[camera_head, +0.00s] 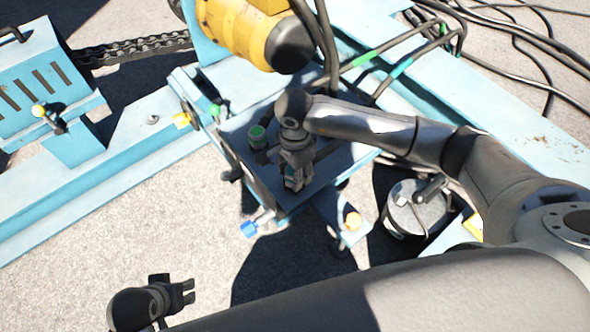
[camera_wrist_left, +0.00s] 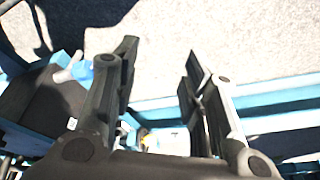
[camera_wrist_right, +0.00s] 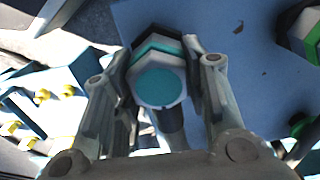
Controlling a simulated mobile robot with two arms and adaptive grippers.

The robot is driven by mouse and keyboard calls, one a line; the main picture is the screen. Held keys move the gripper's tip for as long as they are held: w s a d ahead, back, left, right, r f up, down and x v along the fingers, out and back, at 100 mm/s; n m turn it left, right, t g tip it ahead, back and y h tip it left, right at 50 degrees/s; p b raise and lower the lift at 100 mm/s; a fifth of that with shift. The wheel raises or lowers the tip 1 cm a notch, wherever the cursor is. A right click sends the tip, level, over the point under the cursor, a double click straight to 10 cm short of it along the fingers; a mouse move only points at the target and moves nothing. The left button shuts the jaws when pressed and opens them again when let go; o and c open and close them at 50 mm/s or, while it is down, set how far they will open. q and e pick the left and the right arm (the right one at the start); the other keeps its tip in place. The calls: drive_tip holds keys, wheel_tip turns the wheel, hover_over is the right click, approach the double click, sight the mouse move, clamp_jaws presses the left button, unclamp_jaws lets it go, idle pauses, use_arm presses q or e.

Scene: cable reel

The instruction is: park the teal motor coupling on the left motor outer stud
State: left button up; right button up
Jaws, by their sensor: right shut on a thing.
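My right gripper (camera_head: 293,183) is over the blue plate (camera_head: 330,172) below the yellow motor (camera_head: 236,30). In the right wrist view its fingers are shut on the teal motor coupling (camera_wrist_right: 160,86), a light hexagonal piece with a teal round face and teal band. In the head view the coupling is mostly hidden by the fingers. My left gripper (camera_head: 187,292) is at the lower left over bare ground; in the left wrist view its fingers (camera_wrist_left: 160,52) are spread and empty. I cannot tell which stud is the left motor outer stud.
A green-capped fitting (camera_head: 257,134) stands on the plate close to my right gripper. Black cables (camera_head: 318,35) hang behind. A round metal can (camera_head: 418,208) stands right.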

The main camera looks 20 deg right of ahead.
use_arm(q)
drive_tip(key=shift+r, duration=0.15)
drive_tip(key=shift+r, duration=0.25)
use_arm(e)
drive_tip(key=shift+f, duration=0.15)
use_arm(q)
drive_tip(key=shift+s+r, duration=0.15)
drive_tip(key=shift+r, duration=0.2)
use_arm(e)
drive_tip(key=shift+f, duration=0.1)
drive_tip(key=shift+b, duration=0.3)
drive_tip(key=o, duration=1.2)
use_arm(q)
drive_tip(key=shift+s+r, duration=0.1)
drive_tip(key=shift+r, duration=0.2)
use_arm(e)
drive_tip(key=shift+f, duration=0.1)
use_arm(q)
drive_tip(key=shift+a+f, duration=0.1)
use_arm(e)
wheel_tip(320, 180, up, 12)
drive_tip(key=shift+r, duration=0.1)
